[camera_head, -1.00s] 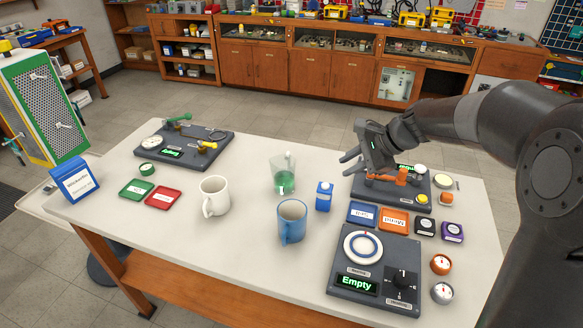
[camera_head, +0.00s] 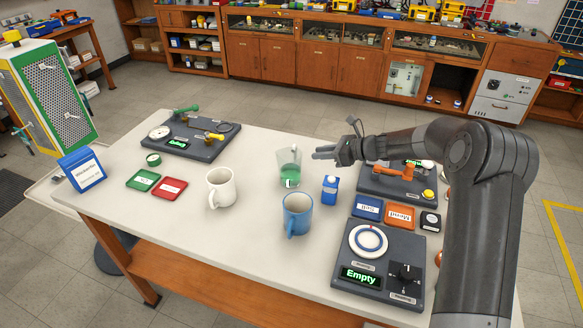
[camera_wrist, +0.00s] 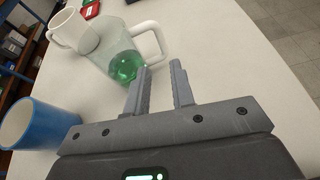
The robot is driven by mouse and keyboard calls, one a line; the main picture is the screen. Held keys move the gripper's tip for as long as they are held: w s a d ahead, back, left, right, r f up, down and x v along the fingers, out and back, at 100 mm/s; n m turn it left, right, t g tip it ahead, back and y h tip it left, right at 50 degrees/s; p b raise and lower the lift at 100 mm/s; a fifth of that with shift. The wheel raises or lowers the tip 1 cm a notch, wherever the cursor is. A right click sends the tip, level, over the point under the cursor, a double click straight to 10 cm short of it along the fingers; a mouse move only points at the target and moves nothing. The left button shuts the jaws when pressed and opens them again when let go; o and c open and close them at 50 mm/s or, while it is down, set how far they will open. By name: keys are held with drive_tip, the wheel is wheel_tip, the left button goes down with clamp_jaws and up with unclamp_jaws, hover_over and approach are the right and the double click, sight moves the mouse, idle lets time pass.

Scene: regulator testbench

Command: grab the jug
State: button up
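The jug (camera_head: 288,163) is clear, with green liquid in its lower part, and stands upright near the middle of the white table. In the wrist view the jug (camera_wrist: 119,50) is at upper left, its white handle pointing toward my gripper. My gripper (camera_head: 333,138) is to the right of the jug in the head view. In the wrist view my gripper (camera_wrist: 160,68) is open, with nothing between its fingers. The fingertips are close to the handle; I cannot tell whether they touch it.
A blue mug (camera_head: 297,214) and a white mug (camera_head: 221,188) stand in front and to the left of the jug. A small blue carton (camera_head: 329,190) is to its right. A dial device (camera_head: 376,268) reads "Empty". Table space behind the jug is clear.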

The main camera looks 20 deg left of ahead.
sight(299, 153)
drive_tip(key=x, duration=0.8)
drive_tip(key=shift+w+a+f, duration=0.1)
drive_tip(key=shift+w+a, duration=0.1)
drive_tip(key=shift+c, duration=0.2)
clamp_jaws()
